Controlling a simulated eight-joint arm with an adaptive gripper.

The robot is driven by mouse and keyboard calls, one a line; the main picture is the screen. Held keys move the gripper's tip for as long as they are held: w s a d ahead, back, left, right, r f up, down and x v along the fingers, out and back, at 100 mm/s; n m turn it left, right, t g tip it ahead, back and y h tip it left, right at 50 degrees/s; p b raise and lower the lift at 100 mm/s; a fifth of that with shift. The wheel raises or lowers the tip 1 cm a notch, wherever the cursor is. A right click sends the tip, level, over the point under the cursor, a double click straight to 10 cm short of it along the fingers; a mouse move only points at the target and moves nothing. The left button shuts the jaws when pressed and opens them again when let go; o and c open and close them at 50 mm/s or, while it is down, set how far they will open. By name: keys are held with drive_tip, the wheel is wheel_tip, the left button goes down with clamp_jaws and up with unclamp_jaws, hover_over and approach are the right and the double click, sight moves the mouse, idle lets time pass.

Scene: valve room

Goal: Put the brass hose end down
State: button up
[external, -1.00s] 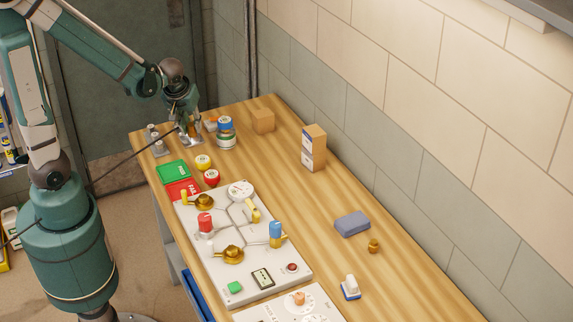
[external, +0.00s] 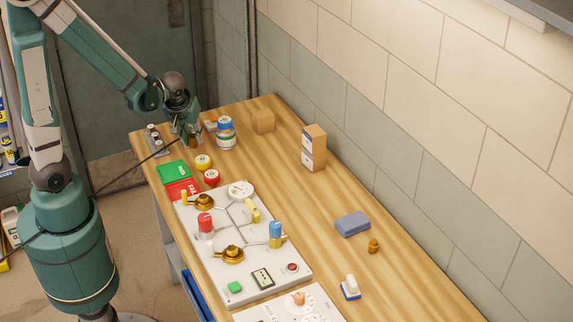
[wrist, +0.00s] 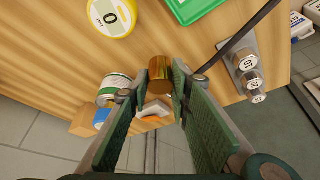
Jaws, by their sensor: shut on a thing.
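The brass hose end (wrist: 159,74) is a short golden cylinder between my fingertips in the wrist view. My gripper (wrist: 163,84) is shut on it. A thin black hose (wrist: 238,37) runs to the jaws from the upper right. In the external view my gripper (external: 189,139) points down at the far left end of the wooden table (external: 340,262), and the brass end (external: 193,142) shows only as a small patch at the fingertips. The hose (external: 122,173) trails off to the left. I cannot tell whether the brass end touches the tabletop.
A metal rack with labelled cylinders (external: 155,139) stands left of my gripper. The green tray (external: 173,171) and yellow round piece (external: 203,161) lie nearer.

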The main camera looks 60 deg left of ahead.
sight(193, 143)
drive_tip(key=shift+f+b, duration=0.4)
drive_tip(key=shift+f, duration=1.55)
drive_tip(key=shift+f, duration=0.15)
drive_tip(key=o, duration=0.9)
drive_tip(key=shift+r, duration=0.25)
drive_tip(key=shift+p+v, duration=1.2)
drive_tip(key=shift+v, duration=4.65)
drive_tip(key=shift+d+r, duration=0.1)
drive_tip(key=shift+d, duration=0.05)
